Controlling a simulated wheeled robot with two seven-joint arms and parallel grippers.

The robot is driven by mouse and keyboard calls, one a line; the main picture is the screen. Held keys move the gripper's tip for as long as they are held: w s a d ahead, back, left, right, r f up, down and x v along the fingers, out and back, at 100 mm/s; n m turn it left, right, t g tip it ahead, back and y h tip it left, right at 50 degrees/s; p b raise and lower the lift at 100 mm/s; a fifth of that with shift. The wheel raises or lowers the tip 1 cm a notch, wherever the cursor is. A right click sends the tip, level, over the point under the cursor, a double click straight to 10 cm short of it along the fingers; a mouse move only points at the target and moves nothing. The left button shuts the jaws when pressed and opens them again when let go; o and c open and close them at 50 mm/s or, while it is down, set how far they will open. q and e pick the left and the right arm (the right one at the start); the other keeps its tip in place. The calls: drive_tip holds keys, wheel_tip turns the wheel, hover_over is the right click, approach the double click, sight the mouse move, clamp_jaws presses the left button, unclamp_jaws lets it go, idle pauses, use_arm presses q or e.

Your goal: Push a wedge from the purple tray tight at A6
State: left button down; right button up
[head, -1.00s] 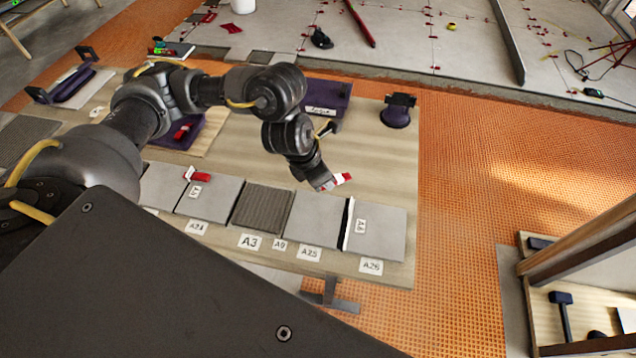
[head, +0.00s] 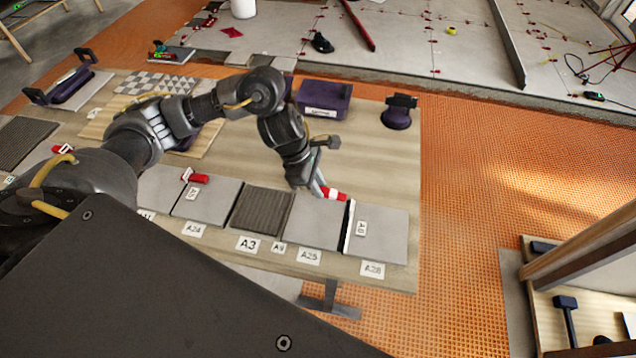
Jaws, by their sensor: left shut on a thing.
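My left gripper (head: 320,188) is shut on a red wedge (head: 336,194), at the far edge of the tile row. The wedge points right, close to the far end of the white clip strip (head: 348,226) between the two rightmost tiles. I cannot tell whether it touches the strip. The purple tray (head: 186,143) is mostly hidden behind my left arm. My right gripper is not in view.
Another red wedge (head: 198,179) sits at a joint farther left, by a small tag. A dark ribbed tile (head: 262,211) lies mid-row. A purple box (head: 323,98) and a purple-based tool (head: 397,112) stand at the back.

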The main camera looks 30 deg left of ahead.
sight(318, 204)
use_arm(q)
wheel_tip(318, 204, down, 3)
drive_tip(key=shift+f+b, duration=0.2)
drive_tip(key=shift+b, duration=1)
drive_tip(key=shift+f, duration=0.35)
drive_tip(key=shift+f+b, duration=0.45)
drive_tip(key=shift+b, duration=0.1)
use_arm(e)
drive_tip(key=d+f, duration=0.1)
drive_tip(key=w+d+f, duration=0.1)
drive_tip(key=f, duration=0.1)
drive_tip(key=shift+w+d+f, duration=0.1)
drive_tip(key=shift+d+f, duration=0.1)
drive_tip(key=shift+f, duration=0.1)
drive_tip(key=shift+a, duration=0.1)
use_arm(q)
drive_tip(key=shift+d, duration=0.1)
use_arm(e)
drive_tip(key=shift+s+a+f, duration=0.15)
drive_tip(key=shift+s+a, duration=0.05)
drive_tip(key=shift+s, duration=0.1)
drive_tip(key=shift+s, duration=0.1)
